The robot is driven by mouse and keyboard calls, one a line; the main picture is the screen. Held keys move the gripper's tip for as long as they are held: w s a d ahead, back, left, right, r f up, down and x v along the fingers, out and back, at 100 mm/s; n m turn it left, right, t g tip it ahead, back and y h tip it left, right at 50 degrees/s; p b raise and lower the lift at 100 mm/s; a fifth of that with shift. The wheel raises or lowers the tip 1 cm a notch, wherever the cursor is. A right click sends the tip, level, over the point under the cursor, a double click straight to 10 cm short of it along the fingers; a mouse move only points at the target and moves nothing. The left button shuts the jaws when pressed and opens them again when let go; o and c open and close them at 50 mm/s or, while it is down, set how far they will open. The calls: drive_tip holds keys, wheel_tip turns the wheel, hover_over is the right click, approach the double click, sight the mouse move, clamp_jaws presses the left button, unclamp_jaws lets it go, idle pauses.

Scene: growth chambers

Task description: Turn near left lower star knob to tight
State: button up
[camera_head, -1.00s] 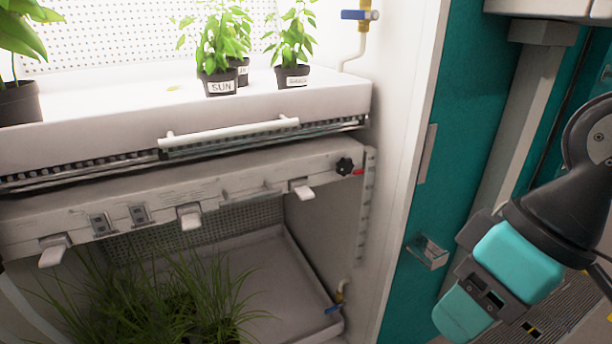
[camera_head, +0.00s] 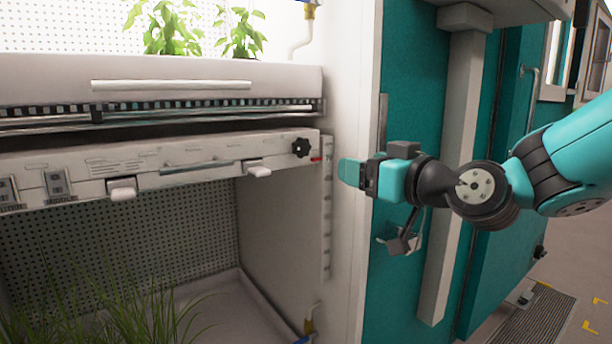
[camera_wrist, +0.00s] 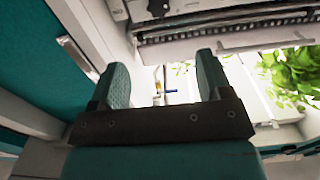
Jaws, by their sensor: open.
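A black star knob (camera_head: 301,147) sits at the right end of the white panel (camera_head: 215,150) under the upper tray. A small red mark (camera_head: 316,158) shows at its lower right. My gripper (camera_head: 350,173) is open and empty. In the head view it appears to the right of the knob and slightly lower, pointing left, apart from it. In the wrist view the two teal fingers (camera_wrist: 163,72) are spread wide with nothing between them. A dark knob (camera_wrist: 158,8) shows at the top edge there, beyond the fingertips and partly cut off.
White latch tabs (camera_head: 122,188) stick out along the panel's lower edge. A white handle bar (camera_head: 172,85) runs along the tray front above. The white chamber side post (camera_head: 345,250) and teal door (camera_head: 405,80) stand at the right. Grass (camera_head: 110,310) grows below.

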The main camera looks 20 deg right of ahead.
drive_tip(key=p, duration=2)
approach(304, 149)
drive_tip(key=x, duration=0.7)
drive_tip(key=shift+a+r, duration=0.1)
drive_tip(key=shift+r, duration=0.2)
drive_tip(key=shift+w+a+f+p, duration=0.15)
drive_tip(key=shift+w+p, duration=0.45)
drive_tip(key=shift+p, duration=0.45)
drive_tip(key=shift+w+a+f+p, duration=0.15)
drive_tip(key=shift+w+f+p, duration=0.1)
drive_tip(key=shift+w+p, duration=0.15)
drive_tip(key=shift+c, duration=0.3)
drive_tip(key=c, duration=0.9)
